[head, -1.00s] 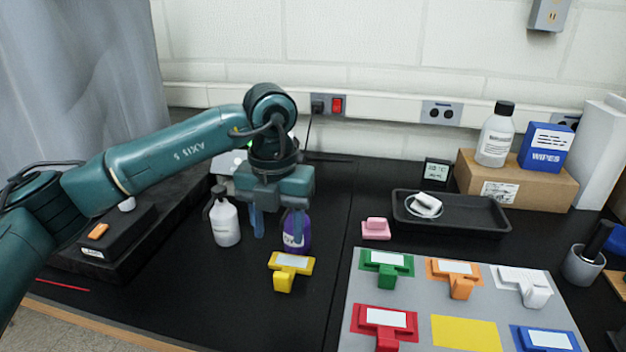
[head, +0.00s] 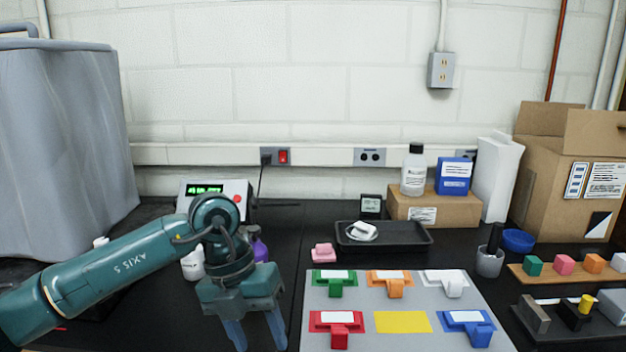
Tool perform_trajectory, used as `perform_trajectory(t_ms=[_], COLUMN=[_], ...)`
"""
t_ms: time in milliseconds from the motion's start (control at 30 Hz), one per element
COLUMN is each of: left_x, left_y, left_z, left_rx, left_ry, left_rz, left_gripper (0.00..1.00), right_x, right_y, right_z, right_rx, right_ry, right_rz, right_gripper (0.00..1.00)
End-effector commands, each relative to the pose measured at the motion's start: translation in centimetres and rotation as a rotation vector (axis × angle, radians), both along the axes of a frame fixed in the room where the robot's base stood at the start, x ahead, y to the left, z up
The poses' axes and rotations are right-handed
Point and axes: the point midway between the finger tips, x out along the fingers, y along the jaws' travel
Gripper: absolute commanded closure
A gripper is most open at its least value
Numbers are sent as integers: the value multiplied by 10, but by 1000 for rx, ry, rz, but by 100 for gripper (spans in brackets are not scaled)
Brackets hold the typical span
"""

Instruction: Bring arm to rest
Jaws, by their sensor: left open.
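My left arm comes in from the left. Its gripper (head: 255,333) points down over the black bench top, left of the grey board, with its two blue fingers apart and nothing seen between them. The fingertips reach near the lower edge of the picture. The yellow T-shaped piece seen earlier is not visible now. The purple bottle (head: 260,247) and the white spray bottle (head: 192,266) stand behind my arm, partly hidden by it. My right gripper is not in view.
The grey board (head: 382,347) holds green, orange, white, red and blue T-shaped pieces and a bare yellow patch (head: 402,322). Behind it are a pink piece (head: 323,253) and a black tray (head: 410,246). A large cardboard box (head: 545,190) stands at the right.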

Motion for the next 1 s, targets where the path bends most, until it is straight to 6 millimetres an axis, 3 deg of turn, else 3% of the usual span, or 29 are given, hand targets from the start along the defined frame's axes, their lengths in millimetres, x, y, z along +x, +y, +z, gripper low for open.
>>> perform_trajectory(t_ms=[100, 233, 400, 500, 633, 767, 900, 1000], left_x=[-30, -65, -97, -95, -72, -42, -27, -39], left_y=[-44, -93, -143, -150, -136, -101, -49, -11], left_z=[-16, -15, 15, 35, 45, 20, -45, -108], left_rx=[-225, -537, -1047, -1326, -1619, -1795, -1819, -1718], left_ry=[102, 222, 392, 472, 545, 589, 611, 620], left_rz=[-67, -96, 13, 178, 501, 925, 1453, 1840], left_gripper=[50, 50, 50, 50, 50, 50, 50, 50], right_x=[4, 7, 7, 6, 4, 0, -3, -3], right_y=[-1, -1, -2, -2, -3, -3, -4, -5], right_z=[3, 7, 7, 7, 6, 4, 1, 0], right_rx=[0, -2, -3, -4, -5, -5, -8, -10], right_ry=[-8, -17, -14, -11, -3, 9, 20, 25], right_rz=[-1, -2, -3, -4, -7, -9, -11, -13], right_gripper=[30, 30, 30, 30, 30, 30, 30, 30])
